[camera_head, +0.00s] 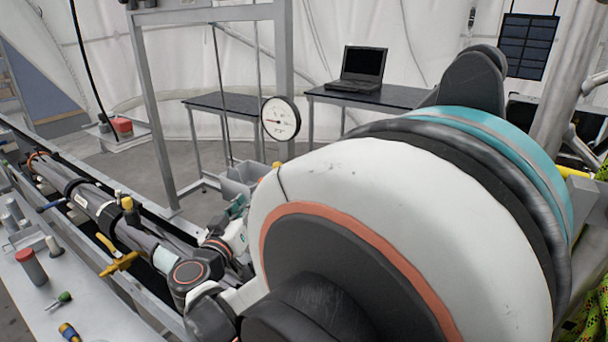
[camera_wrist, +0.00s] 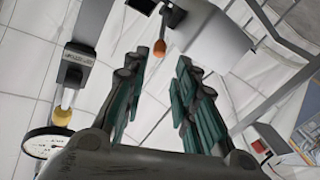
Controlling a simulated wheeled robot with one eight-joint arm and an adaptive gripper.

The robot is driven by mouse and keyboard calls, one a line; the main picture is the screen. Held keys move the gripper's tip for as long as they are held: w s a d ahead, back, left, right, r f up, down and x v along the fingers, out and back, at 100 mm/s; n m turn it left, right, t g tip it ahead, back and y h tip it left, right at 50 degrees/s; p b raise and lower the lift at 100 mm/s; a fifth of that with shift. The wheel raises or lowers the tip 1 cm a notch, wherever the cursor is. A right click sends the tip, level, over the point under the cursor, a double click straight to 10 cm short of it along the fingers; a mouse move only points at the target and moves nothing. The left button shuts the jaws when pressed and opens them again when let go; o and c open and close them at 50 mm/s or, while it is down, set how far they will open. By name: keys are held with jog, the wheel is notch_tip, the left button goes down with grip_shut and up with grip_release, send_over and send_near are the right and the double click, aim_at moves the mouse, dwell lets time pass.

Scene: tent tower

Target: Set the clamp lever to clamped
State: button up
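What looks like the clamp lever, a dark stem with an orange knob (camera_wrist: 159,48), shows near the top of the wrist view, beside a grey box-shaped part. Its setting cannot be read. My gripper (camera_wrist: 162,62) is open and empty; its two teal-padded fingers stand apart, and the knob appears between and beyond the fingertips without visible contact. In the head view my gripper (camera_head: 237,207) shows small at the lower middle, partly hidden by my white arm. I cannot make out the lever in the head view.
A round gauge (camera_head: 281,118) hangs by a metal frame and shows at the wrist view's lower left (camera_wrist: 45,144). A labelled dark block (camera_wrist: 75,66) is above it. Pipes with yellow valve handles (camera_head: 119,262) run along the left. A laptop (camera_head: 360,69) stands on a rear table.

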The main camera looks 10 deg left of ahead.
jog(key=w+b, duration=0.2)
jog(key=w, duration=0.7)
jog(key=shift+w+d, duration=0.15)
jog(key=shift+d, duration=0.05)
grip_shut()
jog(key=shift+f, duration=0.1)
